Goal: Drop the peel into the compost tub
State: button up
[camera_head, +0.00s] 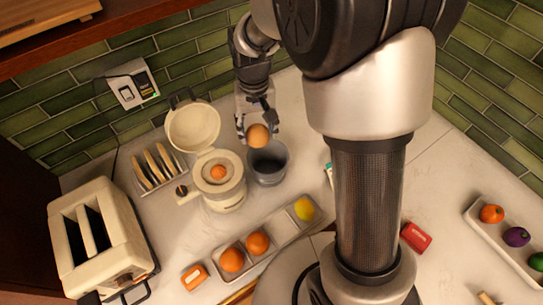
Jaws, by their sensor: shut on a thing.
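My gripper (256,124) is shut on a rounded orange-brown piece, which I take as the peel (258,137). It is held at the back of the counter, in front of the green tiled wall. A grey, round, open tub (268,178), which looks like the compost tub, stands just below the peel in the picture. The peel overlaps the tub's far rim in this view; I cannot tell the height between them. The inside of the tub is dark and its contents are not clear.
Left of the tub stands a cream juicer (222,195) with its lid (194,126) raised and an orange piece (218,172) inside. A toast rack (158,168) and toaster (103,238) stand further left. A tray (278,232) with oranges and a lemon lies in front.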

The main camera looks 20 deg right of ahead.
jog(key=d+f+b, duration=0.4)
jog(key=f+b, duration=0.1)
jog(key=f, duration=0.5)
jog(key=shift+d+f, duration=0.2)
jog(key=shift+d, duration=0.05)
jog(key=o, duration=1.2)
jog(key=shift+s, duration=0.15)
jog(key=shift+o, duration=0.2)
notch_tip(320, 180, up, 12)
jog(key=shift+r, duration=0.1)
